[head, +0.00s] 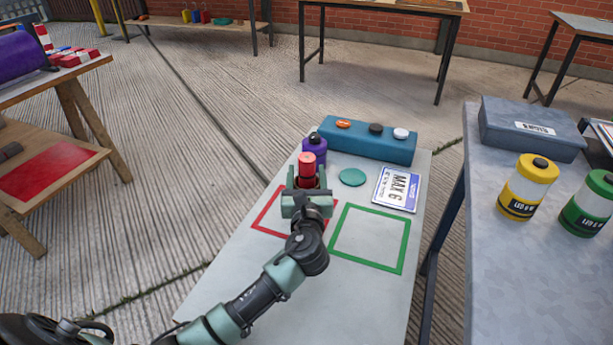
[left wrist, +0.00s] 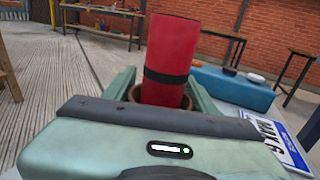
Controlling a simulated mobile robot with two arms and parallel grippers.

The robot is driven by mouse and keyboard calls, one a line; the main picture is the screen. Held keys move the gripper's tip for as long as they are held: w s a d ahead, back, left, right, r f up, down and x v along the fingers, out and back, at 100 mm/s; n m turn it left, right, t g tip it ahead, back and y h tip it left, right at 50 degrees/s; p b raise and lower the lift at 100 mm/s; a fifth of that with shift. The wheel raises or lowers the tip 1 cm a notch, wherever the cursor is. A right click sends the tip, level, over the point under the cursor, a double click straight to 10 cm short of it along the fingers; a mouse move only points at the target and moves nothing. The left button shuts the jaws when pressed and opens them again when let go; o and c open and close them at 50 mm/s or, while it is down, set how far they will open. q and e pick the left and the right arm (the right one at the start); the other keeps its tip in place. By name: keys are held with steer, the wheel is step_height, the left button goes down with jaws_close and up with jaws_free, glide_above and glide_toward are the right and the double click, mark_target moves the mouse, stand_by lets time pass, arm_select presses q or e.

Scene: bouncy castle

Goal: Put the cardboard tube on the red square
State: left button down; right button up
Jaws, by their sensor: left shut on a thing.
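The cardboard tube (left wrist: 133,93) shows as a brown rim between the fingers of my left gripper (head: 307,182), which is shut on it. A red cylinder with a black band (left wrist: 170,60) stands up out of the tube; its red top (head: 306,160) also shows in the head view. The tube's lower part is hidden by the gripper. The red square (head: 262,213) is an outline on the narrow grey table (head: 240,290). My gripper and forearm cover its right part. I cannot tell whether the tube touches the table. My right gripper is not in view.
A green square outline (head: 368,268) lies to the right. A purple bottle (head: 315,147), teal box (head: 368,142), teal disc (head: 352,177) and a "MAY 6" card (head: 397,189) are at the table's far end. Yellow (head: 527,187) and green (head: 587,204) canisters stand on the right table.

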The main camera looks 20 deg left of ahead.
arm_select(q)
steer(key=shift+r, duration=0.1)
steer(key=shift+c, duration=2.4)
jaws_free()
steer(key=p+v, duration=0.2)
steer(key=v, duration=1)
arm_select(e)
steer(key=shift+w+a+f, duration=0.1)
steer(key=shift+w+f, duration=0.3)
